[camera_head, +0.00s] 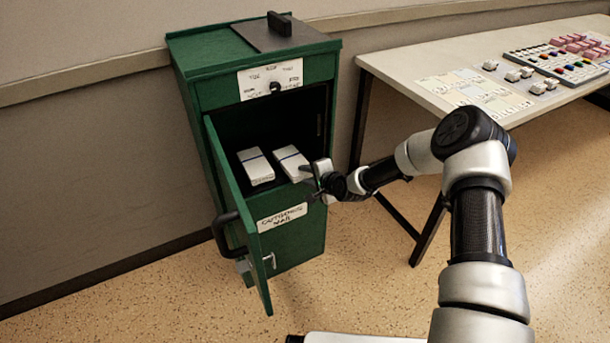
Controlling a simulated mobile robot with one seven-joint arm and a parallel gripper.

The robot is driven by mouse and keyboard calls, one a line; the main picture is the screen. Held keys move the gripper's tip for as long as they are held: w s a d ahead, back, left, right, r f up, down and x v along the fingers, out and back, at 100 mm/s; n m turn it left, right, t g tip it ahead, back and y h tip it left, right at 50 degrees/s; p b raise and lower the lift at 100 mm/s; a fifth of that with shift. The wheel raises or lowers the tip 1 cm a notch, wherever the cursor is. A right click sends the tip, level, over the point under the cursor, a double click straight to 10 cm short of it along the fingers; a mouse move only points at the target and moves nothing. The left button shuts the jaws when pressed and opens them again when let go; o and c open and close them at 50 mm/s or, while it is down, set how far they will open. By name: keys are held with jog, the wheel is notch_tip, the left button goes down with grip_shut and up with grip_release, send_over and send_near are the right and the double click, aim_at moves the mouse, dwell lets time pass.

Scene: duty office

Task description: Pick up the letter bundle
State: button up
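The right bundle (288,158) has a dark blue band and lies close to my gripper (312,176). My gripper is at the front right of the compartment opening, at the right bundle's near right end. Whether the fingers touch that bundle, and whether they are open or shut, is too small to tell.
The green cabinet door (238,215) hangs open toward the left front, with a black handle (226,231). A light table (420,72) with cards and a button panel (565,60) stands at the right. Speckled floor (370,285) lies clear in front of the cabinet.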

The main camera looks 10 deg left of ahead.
jog(key=shift+c, duration=1.1)
jog(key=shift+r, duration=0.4)
jog(key=shift+c, duration=0.5)
jog(key=shift+r+p, duration=0.75)
jog(key=shift+r, duration=0.2)
grip_shut()
jog(key=shift+f, duration=0.15)
jog(key=s+f+p+v, duration=0.1)
jog(key=p+v, duration=0.5)
jog(key=v, duration=0.8)
jog(key=shift+s+d+f, duration=0.45)
jog(key=shift+d+f, duration=0.1)
jog(key=shift+f, duration=0.15)
